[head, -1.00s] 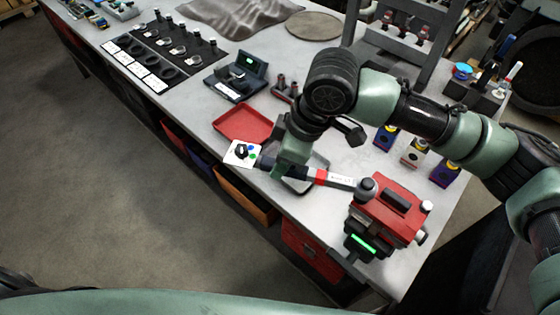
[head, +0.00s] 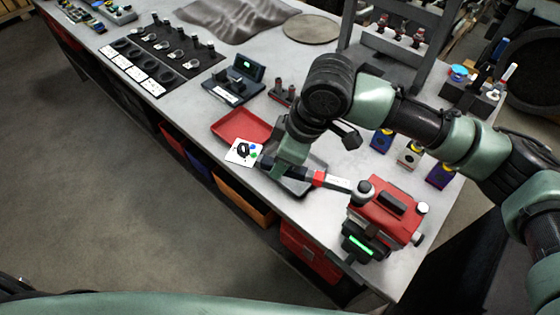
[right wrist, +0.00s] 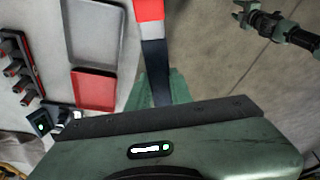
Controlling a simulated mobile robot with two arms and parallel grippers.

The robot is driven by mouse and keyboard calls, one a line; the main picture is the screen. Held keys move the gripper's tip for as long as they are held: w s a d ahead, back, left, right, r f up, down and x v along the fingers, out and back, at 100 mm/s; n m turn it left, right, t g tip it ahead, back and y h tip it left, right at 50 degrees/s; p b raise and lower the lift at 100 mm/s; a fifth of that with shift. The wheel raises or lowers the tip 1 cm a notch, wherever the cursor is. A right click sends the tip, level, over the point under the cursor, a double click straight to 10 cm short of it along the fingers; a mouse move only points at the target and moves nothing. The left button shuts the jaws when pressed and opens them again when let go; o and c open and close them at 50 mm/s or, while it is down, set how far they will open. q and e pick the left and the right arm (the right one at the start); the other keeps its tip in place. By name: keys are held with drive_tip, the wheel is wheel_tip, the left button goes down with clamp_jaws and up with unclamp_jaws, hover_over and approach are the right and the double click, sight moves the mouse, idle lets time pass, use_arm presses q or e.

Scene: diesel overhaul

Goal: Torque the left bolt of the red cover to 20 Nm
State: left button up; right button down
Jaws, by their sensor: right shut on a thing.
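The red cover (head: 388,207) sits on a block near the front right corner of the bench, with a dark handle on top. My right gripper (head: 288,166) is shut on the torque wrench (head: 338,184), which has a red band and a pale section. The dark wrench head (head: 362,190) stands at the cover's left end and hides the left bolt; I cannot tell how it is seated. A pale bolt or knob (head: 423,208) shows at the cover's right end. In the right wrist view the wrench (right wrist: 150,40) runs up from my gripper. My left gripper (right wrist: 241,12) shows small there, its jaws unclear.
A green-lit display (head: 361,246) faces the front below the cover. A red tray (head: 240,124) and a grey tray (head: 312,177) lie by my right gripper. Several coloured boxes (head: 409,154) stand behind the cover.

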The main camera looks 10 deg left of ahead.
drive_tip(key=shift+w+d+r, duration=0.1)
drive_tip(key=shift+w, duration=0.35)
drive_tip(key=shift+s+a+r+n+p, duration=0.1)
drive_tip(key=shift+s+r+n+p, duration=0.05)
drive_tip(key=shift+s+p, duration=0.35)
drive_tip(key=shift+s+a+r+n+p, duration=0.15)
drive_tip(key=shift+s+p, duration=0.2)
drive_tip(key=shift+p, duration=0.25)
drive_tip(key=s, duration=0.1)
drive_tip(key=s+n, duration=0.1)
drive_tip(key=s+n+p, duration=0.1)
drive_tip(key=shift+s+f+g, duration=0.1)
drive_tip(key=shift+f+g, duration=0.25)
drive_tip(key=shift+g, duration=0.05)
